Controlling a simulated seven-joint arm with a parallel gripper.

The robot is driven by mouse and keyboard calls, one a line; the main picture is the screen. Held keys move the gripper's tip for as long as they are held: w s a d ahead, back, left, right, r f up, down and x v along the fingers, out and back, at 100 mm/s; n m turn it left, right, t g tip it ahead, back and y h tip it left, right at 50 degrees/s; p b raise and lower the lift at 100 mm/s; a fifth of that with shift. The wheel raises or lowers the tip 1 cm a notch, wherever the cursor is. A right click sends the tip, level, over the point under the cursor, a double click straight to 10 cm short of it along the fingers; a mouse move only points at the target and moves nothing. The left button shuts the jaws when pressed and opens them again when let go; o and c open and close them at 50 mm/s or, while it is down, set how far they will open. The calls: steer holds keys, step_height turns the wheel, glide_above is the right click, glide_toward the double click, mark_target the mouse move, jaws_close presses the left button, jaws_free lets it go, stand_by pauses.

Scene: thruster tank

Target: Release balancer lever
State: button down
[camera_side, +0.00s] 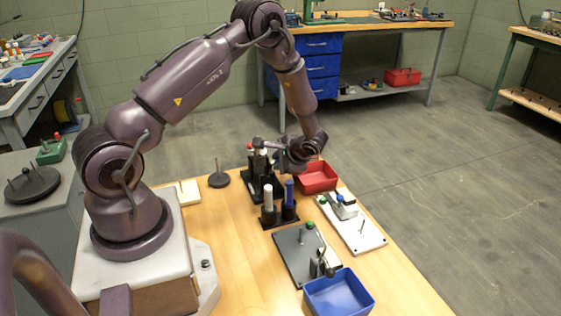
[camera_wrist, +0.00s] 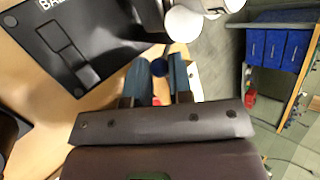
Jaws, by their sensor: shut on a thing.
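My gripper (camera_wrist: 160,78) reaches up from the bottom of the wrist view with its two fingers a little apart. A dark blue round knob (camera_wrist: 160,67) shows between the fingertips, and the gripper is shut on it. The lever's arm below the knob is hidden. A black base with white lettering starting "BA" (camera_wrist: 75,48), probably the balancer, lies left of the fingers. In the side view my gripper (camera_side: 295,160) is low over the far part of the table, beside the black stand (camera_side: 268,190); its fingertips and the knob cannot be made out there.
A red bin (camera_side: 318,178) is close to the gripper. A two-post holder (camera_side: 280,218), a grey plate with a clamp (camera_side: 296,250), a white plate with a blue-knobbed device (camera_side: 368,238) and a blue bin (camera_side: 340,294) stand nearer.

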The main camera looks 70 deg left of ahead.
steer(key=shift+a+r+h, duration=0.35)
steer(key=shift+r+h, duration=0.05)
steer(key=shift+h, duration=0.4)
steer(key=c, duration=1)
jaws_free()
steer(key=v, duration=1.3)
steer(key=shift+c, duration=0.5)
